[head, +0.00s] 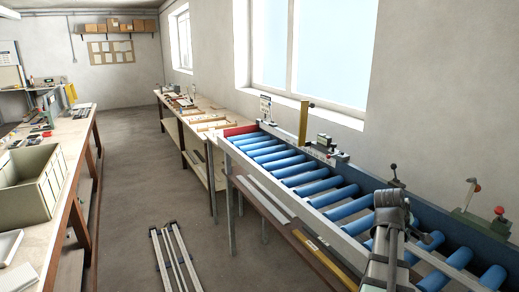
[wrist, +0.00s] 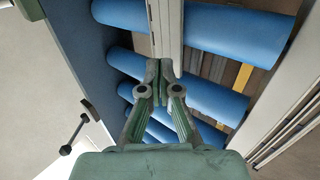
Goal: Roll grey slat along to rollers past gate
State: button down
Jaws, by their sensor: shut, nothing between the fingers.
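The grey slat (wrist: 167,28) shows in the wrist view, lying lengthwise across the blue rollers (wrist: 215,75) and running out of the top of the picture. My gripper (wrist: 159,68) is shut and empty, with its fingertips at the near end of the slat. Whether they touch it I cannot tell. In the head view the blue rollers (head: 300,169) run away along the wall. A yellow upright post (head: 303,124), perhaps the gate, stands at the far part of the conveyor. My own arm hides part of the near rollers there, and I cannot make out the slat.
A dark side rail (wrist: 75,60) with a black-knobbed lever (wrist: 66,149) borders the rollers. More slats lie on a shelf (head: 262,198) beneath the conveyor and on a floor stand (head: 176,262). A bench with a crate (head: 65,190) stands at left.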

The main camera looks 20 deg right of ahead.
jog(key=shift+f+b, duration=0.4)
jog(key=shift+f, duration=0.7)
jog(key=shift+r, duration=0.1)
jog(key=shift+r+p, duration=0.55)
jog(key=shift+p, duration=0.1)
jog(key=shift+w, duration=0.1)
jog(key=shift+w+a, duration=0.2)
jog(key=shift+w, duration=1.05)
jog(key=shift+w+a, duration=0.15)
jog(key=shift+w, duration=1.1)
jog(key=shift+f, duration=0.9)
